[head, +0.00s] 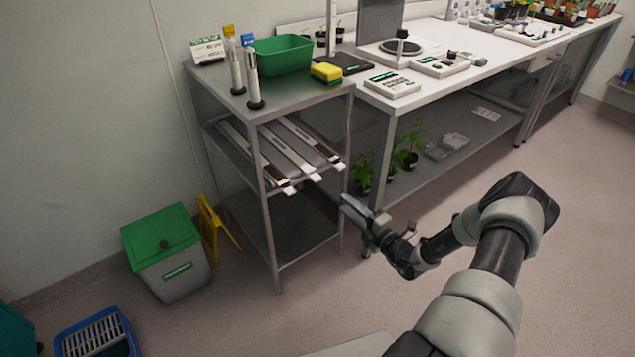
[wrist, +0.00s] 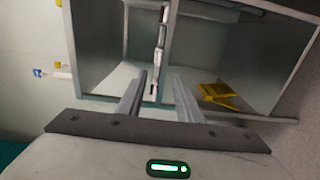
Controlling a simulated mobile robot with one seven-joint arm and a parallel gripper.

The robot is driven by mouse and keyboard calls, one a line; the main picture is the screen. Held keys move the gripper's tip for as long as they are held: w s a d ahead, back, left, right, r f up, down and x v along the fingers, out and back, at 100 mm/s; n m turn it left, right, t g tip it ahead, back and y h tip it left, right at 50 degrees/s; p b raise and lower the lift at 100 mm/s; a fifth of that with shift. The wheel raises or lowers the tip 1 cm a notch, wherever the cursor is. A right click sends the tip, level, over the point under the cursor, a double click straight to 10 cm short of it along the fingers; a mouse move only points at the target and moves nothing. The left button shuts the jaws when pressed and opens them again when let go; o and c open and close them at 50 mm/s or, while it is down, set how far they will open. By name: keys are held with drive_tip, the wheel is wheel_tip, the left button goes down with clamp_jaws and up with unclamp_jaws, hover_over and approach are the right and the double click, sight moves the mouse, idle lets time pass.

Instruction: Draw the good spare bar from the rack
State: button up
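Several long flat bars lie side by side on the middle shelf of the grey metal rack (head: 259,200), their white end tabs sticking out past its front edge. The left bar (head: 255,158) and right bar (head: 309,143) show dark brown strips; the middle bar (head: 290,149) looks pale grey. I cannot tell which is the good spare. My gripper (head: 345,205) is open and empty, in front of the rack's right side and apart from the bars. The wrist view is turned sideways; the white tabs (wrist: 158,57) show along the shelf edge, beyond and between the open fingers (wrist: 156,95).
The rack's top holds a green tub (head: 283,55), a yellow sponge (head: 326,72) and upright tubes (head: 253,78). A green-lidded bin (head: 167,255) and yellow floor sign (head: 212,225) stand left. A white bench (head: 440,80) adjoins the rack's right. Floor in front is clear.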

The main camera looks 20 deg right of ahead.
sight(319, 181)
drive_tip(key=b+x, duration=0.2)
drive_tip(key=x, duration=1.3)
drive_tip(key=shift+w+a, duration=0.15)
drive_tip(key=shift+w, duration=0.25)
drive_tip(key=shift+f, duration=0.1)
clamp_jaws()
